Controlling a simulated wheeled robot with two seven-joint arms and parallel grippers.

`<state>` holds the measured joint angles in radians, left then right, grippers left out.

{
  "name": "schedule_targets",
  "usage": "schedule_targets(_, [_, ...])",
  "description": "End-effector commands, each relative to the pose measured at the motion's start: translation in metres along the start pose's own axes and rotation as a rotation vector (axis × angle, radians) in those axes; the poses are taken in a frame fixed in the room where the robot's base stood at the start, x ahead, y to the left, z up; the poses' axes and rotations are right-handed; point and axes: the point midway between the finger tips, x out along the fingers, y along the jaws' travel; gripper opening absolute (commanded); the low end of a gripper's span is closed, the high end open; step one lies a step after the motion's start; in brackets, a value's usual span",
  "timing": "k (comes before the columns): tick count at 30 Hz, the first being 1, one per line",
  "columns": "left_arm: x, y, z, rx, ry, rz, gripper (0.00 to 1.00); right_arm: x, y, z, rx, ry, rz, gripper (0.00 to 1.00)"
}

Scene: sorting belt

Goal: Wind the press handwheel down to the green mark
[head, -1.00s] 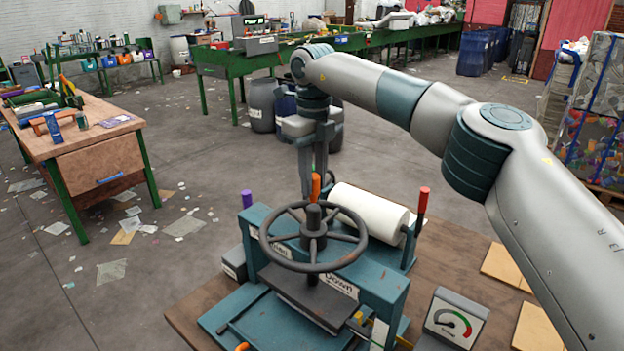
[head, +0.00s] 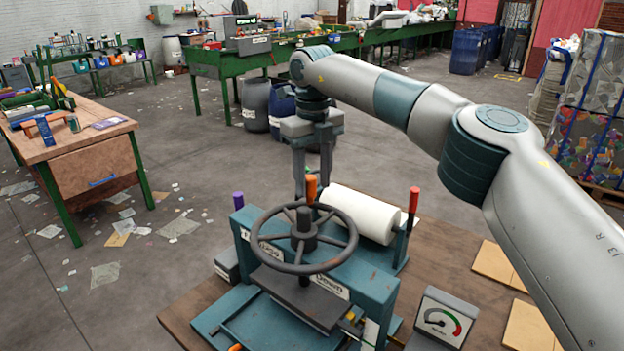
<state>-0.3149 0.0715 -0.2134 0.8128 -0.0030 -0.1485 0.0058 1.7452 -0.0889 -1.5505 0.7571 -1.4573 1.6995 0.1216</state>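The press (head: 372,284) is a blue-green frame on a brown table, with a dark grey handwheel (head: 257,250) lying flat on top. An orange knob (head: 311,188) stands upright on the wheel's far rim. My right gripper (head: 312,188) points down at the knob from behind, with its two fingers apart. The knob shows between the fingertips; I cannot tell whether they touch it. A gauge (head: 440,318) with a green and red arc stands at the press's right. Its needle is too small to read surely. My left gripper is not in view.
A white roll (head: 358,212) and a red-topped lever (head: 413,204) are close to the right of the wheel. A purple-topped lever (head: 238,201) stands at its left. Cardboard sheets (head: 504,264) lie on the table's right. A wooden workbench (head: 95,165) stands far left.

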Motion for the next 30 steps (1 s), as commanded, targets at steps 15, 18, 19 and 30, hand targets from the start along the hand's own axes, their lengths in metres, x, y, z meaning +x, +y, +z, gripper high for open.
schedule_targets(15, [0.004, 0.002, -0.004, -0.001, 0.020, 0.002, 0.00, -0.023, 0.002, 0.001, -0.002, -0.002, 0.001, 0.42])
schedule_targets(18, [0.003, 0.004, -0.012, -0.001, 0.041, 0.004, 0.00, -0.039, 0.002, 0.001, -0.001, -0.003, 0.000, 0.42])
schedule_targets(19, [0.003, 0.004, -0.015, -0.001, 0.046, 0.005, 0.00, -0.044, 0.001, 0.001, 0.000, -0.002, 0.001, 0.42])
schedule_targets(30, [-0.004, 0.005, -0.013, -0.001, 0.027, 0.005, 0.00, -0.114, 0.000, 0.000, 0.001, -0.002, 0.001, 0.42])
